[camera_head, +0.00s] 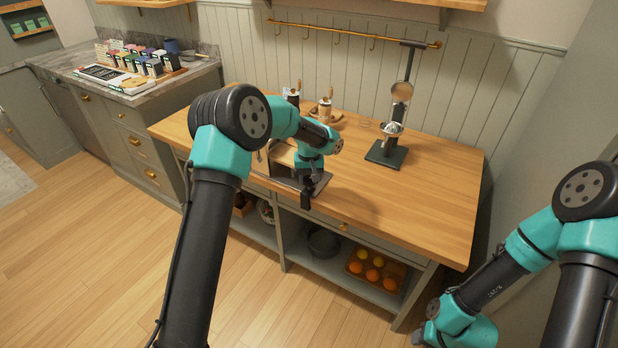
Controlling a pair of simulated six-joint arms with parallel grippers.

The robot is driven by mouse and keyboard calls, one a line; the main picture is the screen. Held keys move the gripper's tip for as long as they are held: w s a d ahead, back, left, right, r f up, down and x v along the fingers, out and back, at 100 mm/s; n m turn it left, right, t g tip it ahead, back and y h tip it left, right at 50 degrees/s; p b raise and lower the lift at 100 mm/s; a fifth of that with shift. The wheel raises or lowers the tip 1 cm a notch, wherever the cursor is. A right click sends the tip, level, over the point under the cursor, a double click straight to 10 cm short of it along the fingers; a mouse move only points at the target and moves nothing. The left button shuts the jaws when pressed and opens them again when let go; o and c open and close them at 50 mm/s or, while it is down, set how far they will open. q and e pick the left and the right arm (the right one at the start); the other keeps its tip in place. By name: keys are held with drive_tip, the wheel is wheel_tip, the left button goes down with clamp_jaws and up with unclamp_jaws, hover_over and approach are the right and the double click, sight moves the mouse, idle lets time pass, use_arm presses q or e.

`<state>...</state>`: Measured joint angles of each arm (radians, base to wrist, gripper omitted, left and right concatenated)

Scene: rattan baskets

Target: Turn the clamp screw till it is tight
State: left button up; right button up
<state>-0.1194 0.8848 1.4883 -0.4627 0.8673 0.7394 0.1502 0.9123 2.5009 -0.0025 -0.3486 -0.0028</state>
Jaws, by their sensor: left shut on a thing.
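My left gripper (307,196) is at the front edge of the wooden worktop (420,190), pointing down beside a small grey metal stand. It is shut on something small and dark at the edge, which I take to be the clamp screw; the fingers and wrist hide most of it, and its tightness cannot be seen. My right gripper (418,336) is low at the bottom right, in front of the cabinet and away from the worktop. Its fingers are too small and dark to tell whether they are open.
A dark citrus press (388,153) stands at the back of the worktop. Wood-handled mills (325,110) stand behind my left wrist. The right part of the worktop is clear. Oranges in a tray (392,284) and a dark bowl (323,242) sit on the shelf below.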

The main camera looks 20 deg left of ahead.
sight(309, 178)
use_arm(q)
drive_tip(key=o, duration=0.9)
wheel_tip(309, 178, up, 18)
drive_tip(key=shift+f, duration=0.25)
